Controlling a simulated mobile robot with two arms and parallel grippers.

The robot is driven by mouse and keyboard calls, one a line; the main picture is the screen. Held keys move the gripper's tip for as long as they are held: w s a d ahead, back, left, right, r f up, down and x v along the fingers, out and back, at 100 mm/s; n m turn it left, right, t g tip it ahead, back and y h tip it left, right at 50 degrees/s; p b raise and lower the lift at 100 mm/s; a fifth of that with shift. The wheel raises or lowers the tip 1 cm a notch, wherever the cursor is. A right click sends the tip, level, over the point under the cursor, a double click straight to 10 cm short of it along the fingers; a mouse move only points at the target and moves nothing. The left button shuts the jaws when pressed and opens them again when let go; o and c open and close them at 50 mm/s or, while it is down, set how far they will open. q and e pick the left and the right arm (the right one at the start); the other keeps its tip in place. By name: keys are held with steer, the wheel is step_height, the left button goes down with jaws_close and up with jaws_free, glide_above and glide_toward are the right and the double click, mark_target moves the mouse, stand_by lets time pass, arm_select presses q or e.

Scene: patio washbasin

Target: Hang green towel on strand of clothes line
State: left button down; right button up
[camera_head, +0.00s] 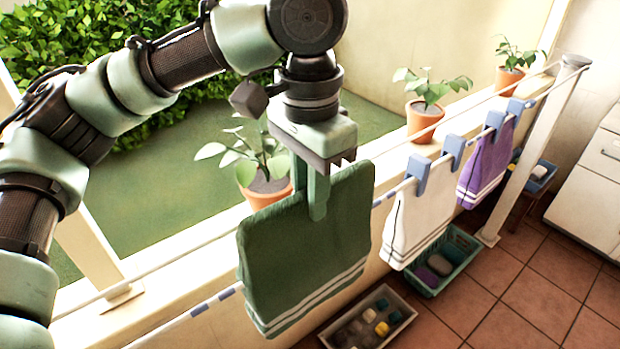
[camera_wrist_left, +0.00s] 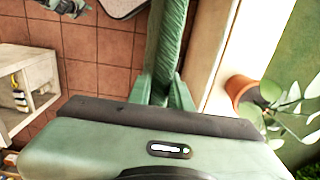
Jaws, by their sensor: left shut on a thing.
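The green towel (camera_head: 300,258) with white stripes near its lower edge hangs from my left gripper (camera_head: 318,205), which is shut on its top edge. In the left wrist view the towel (camera_wrist_left: 172,40) shows edge-on between the fingers (camera_wrist_left: 160,92). The clothes line strand (camera_head: 215,300) with blue sleeves runs behind or beside the towel; the towel hides that stretch, so I cannot tell whether they touch. A white towel (camera_head: 415,225) and a purple towel (camera_head: 487,165) hang on the line farther right under blue clothespins (camera_head: 418,175). My right gripper is not in view.
Potted plants (camera_head: 425,115) stand on the ledge behind the line. A white post (camera_head: 535,150) holds the line's right end. A teal basket (camera_head: 450,262) and a grey tray (camera_head: 372,325) with several items sit on the tiled floor below. A white cabinet (camera_head: 595,185) stands at right.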

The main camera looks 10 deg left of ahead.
mark_target(310, 244)
arm_select(q)
steer(key=shift+f+b, duration=1.45)
steer(key=shift+f, duration=3.85)
steer(key=c, duration=1.2)
jaws_free()
step_height(310, 244, up, 8)
steer(key=p, duration=1)
steer(key=shift+r, duration=0.15)
steer(key=shift+r+p, duration=0.3)
steer(key=shift+r, duration=0.15)
steer(key=shift+f, duration=0.1)
